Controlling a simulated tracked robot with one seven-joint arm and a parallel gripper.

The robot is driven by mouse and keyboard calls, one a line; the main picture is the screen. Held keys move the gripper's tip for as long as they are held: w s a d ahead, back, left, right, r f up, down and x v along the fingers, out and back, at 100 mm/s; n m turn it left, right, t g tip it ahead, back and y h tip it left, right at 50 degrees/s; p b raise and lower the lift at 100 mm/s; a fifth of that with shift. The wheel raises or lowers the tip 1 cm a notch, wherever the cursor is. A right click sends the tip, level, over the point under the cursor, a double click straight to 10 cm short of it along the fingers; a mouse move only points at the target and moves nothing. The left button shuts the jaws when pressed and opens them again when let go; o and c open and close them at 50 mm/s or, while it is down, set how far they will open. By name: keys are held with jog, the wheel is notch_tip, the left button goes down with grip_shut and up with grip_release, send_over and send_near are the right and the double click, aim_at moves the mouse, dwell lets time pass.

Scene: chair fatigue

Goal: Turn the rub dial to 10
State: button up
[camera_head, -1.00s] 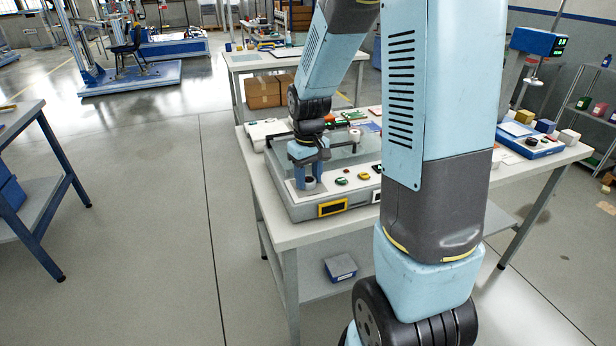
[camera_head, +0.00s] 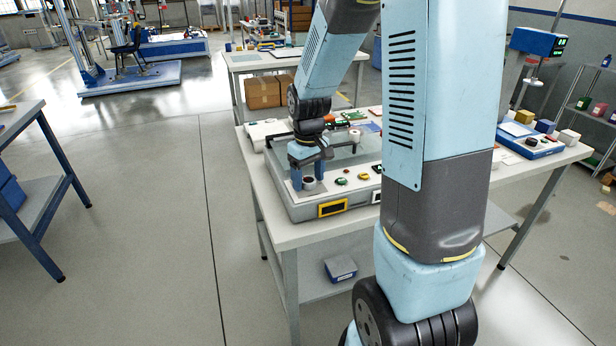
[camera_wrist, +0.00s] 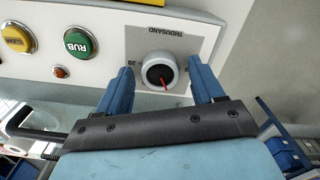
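The rub dial is a round white knob (camera_wrist: 160,72) with a dark centre and a red pointer, on the panel of the rub test machine (camera_head: 300,207). In the wrist view it appears upside down, with "THOUSAND" printed beside it and "20" at its left. The red pointer slants toward the bottom of that picture, slightly right. A mark at the right is partly hidden by a finger. My gripper (camera_wrist: 160,65) is open, one finger on each side of the dial with a gap to each. The dial (camera_head: 309,183) also shows between the fingers in the head view.
The machine stands near the left end of a white table (camera_head: 262,237). A blue scale-like device (camera_head: 530,143) stands farther right.

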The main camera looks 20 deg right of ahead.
aim_at(308, 180)
notch_tip(308, 180, up, 14)
jog(key=shift+f, duration=0.15)
dwell(0.7)
jog(key=s+r+m+t, duration=0.2)
jog(key=s+r, duration=0.2)
jog(key=s, duration=0.5)
jog(key=s+r+m+t, duration=0.1)
jog(key=s+r+t, duration=0.2)
jog(key=s, duration=0.7)
jog(key=shift+s+r+m+t, duration=0.3)
jog(key=shift+r+m, duration=0.1)
jog(key=shift+r, duration=0.1)
jog(key=shift+a, duration=0.1)
dwell(0.9)
